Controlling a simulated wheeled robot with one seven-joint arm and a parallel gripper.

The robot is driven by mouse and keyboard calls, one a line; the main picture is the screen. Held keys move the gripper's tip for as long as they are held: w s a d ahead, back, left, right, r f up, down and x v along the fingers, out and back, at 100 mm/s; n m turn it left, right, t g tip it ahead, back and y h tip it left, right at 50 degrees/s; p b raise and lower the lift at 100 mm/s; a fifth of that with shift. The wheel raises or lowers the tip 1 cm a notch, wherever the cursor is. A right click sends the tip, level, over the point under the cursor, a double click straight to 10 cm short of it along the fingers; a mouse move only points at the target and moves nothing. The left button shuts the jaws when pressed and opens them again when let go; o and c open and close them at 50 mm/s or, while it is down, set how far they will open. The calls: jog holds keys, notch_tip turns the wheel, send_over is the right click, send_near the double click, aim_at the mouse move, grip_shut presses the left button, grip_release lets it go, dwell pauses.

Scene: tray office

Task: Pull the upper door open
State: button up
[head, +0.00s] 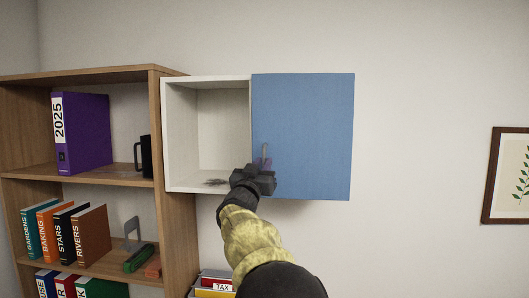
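A white upper cabinet (181,134) is on the wall, and its left part stands open and shows an empty-looking white inside. A flat blue door (310,135) covers the right part. A small grey upright handle (265,151) is near the door's left edge. My gripper (258,172) is at the lower left of the door, just below the handle in the picture. A small purple patch shows between them. My gripper's body hides its fingertips, so I cannot tell whether it touches the handle.
A wooden bookcase (172,220) stands close on the left, with a purple 2025 binder (83,133), a black mug (145,156) and several books. A framed plant picture (488,190) hangs at the right. The wall between is clear.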

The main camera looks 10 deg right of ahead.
jog(key=shift+p+x, duration=0.4)
jog(key=shift+x, duration=0.75)
jog(key=shift+f, duration=0.1)
grip_shut()
jog(key=shift+s+b, duration=0.15)
jog(key=shift+b, duration=0.4)
